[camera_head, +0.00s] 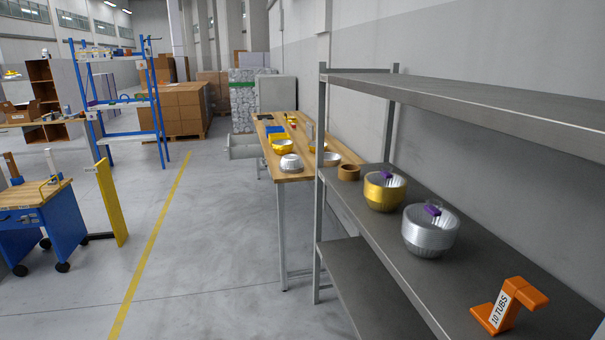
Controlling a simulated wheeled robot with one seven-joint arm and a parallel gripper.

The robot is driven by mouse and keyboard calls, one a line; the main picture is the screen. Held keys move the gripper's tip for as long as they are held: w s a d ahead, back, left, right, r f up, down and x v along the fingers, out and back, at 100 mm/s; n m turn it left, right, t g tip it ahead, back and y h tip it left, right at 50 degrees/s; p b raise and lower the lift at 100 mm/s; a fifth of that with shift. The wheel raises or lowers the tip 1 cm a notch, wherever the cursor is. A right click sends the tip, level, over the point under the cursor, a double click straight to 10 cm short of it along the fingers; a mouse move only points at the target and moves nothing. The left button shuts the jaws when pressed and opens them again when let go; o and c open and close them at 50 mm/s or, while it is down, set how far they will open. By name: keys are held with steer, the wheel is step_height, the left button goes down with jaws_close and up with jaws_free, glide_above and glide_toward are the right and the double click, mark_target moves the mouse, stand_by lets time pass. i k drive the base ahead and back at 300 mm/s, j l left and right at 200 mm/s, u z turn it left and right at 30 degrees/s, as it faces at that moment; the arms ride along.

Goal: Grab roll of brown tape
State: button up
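A roll of brown tape (348,172) lies on the middle board of the grey metal shelf (385,255). It is near the board's far end, behind the gold bowl and close to the far upright. My gripper is not in this view.
A gold bowl (384,191) and a silver bowl (430,231), each with a purple item inside, stand on the same board. An orange stand (509,305) labelled "10 TUBS" is at the near end. The upper board (480,100) overhangs them. A wooden table (268,150) with bowls stands beyond the shelf. The floor (215,240) left of the shelf is clear.

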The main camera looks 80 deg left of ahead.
mark_target(347, 172)
steer(key=u, duration=2.15)
steer(key=i+z, duration=0.1)
steer(key=z, duration=0.35)
steer(key=j+z, duration=0.15)
steer(key=z, duration=0.3)
steer(key=i+j+z, duration=0.1)
steer(key=z, duration=0.35)
steer(key=i+j+z, duration=0.15)
steer(key=j+z, duration=0.25)
steer(key=j, duration=0.45)
steer(key=j+z, duration=0.35)
steer(key=j, duration=0.45)
steer(key=j+z, duration=0.4)
steer(key=j, duration=0.45)
steer(key=k+j, duration=0.1)
steer(key=j, duration=0.45)
steer(key=k+j, duration=0.1)
steer(key=j, duration=1.05)
steer(key=k+j, duration=0.15)
steer(key=j, duration=0.4)
steer(key=k+j+z, duration=0.1)
steer(key=j, duration=0.45)
